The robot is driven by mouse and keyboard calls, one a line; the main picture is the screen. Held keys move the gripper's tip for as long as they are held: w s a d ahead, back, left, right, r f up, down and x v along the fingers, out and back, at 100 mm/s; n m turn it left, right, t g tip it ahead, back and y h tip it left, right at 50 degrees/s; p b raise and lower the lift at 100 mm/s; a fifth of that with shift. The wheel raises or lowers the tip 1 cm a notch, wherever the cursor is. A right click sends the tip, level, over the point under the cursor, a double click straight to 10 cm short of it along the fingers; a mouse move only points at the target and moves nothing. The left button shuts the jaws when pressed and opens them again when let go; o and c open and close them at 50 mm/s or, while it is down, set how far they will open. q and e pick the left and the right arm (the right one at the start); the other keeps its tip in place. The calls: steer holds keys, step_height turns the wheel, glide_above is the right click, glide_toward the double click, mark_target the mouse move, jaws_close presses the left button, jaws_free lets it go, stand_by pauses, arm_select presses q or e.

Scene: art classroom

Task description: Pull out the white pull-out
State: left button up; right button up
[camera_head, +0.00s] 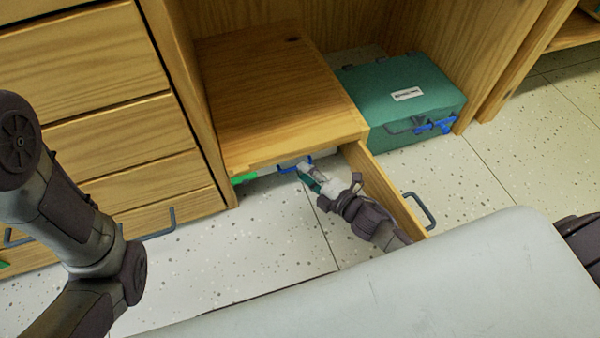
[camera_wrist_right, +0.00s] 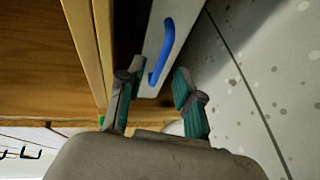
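The white pull-out (camera_wrist_right: 178,22) has a blue handle (camera_wrist_right: 163,50) on its front in the right wrist view. In the head view the pull-out is mostly hidden in the low wooden cabinet, and its blue handle (camera_head: 289,169) shows below the cabinet top's front edge. My right gripper (camera_head: 308,178) is in front of the cabinet, close to the handle. In the wrist view its two teal fingers (camera_wrist_right: 156,88) stand apart, with the handle's near end between or just beyond the tips. Contact cannot be told. My left gripper is out of view; only its arm shows.
A wooden panel (camera_head: 378,185) with a grey handle (camera_head: 420,211) stands out from the cabinet (camera_head: 265,95), right beside my right gripper. A green case (camera_head: 390,90) lies right of the cabinet. Wooden drawers (camera_head: 90,70) stand at left. Speckled floor (camera_head: 255,240) lies clear in front.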

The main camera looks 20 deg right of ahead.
mark_target(279, 167)
steer(key=b+x, duration=0.1)
steer(key=x, duration=0.1)
steer(key=shift+w+a, duration=0.2)
steer(key=shift+w, duration=0.15)
jaws_close()
